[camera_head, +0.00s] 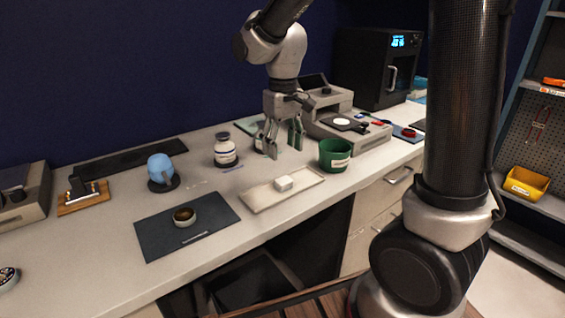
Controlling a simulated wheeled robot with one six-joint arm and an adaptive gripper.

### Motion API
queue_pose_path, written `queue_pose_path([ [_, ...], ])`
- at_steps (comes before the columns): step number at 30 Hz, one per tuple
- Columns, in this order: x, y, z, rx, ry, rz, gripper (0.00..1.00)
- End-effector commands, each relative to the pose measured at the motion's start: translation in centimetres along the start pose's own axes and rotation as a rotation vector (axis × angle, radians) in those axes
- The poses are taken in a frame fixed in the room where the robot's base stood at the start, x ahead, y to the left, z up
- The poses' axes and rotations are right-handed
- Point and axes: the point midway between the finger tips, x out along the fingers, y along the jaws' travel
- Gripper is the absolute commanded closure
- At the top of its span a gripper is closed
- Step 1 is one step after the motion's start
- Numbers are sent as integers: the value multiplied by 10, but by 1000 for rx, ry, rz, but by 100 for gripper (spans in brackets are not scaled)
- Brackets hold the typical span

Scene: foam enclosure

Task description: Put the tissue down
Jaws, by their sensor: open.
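My gripper (283,145) hangs above the counter with its fingers apart and empty. It is behind the beige tray (262,199), between a white jar with dark bands and a green cup. A small white block (284,183), which may be the tissue, rests on the beige tray, below and apart from my fingers. The picture is too small to tell its material.
The green cup (335,155) and banded jar (225,150) stand close to my gripper. A dark mat (160,229) with a small round bowl (184,216) lies left of the tray. A blue rounded object (161,168) stands behind it. Bare counter (105,265) shows at the front left.

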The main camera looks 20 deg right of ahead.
Motion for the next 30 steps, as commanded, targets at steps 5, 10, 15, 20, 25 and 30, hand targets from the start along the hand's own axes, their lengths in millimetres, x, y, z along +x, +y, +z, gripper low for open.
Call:
queue_pose_path([
  [5,-15,0,0,0,-1,0,41],
  [10,-22,5,6,10,11,0,41],
  [15,-56,36,54,80,96,0,41],
  [20,-83,66,131,181,212,15,41],
  [25,-88,79,197,266,310,41,41],
  [30,-85,82,228,308,359,58,41],
])
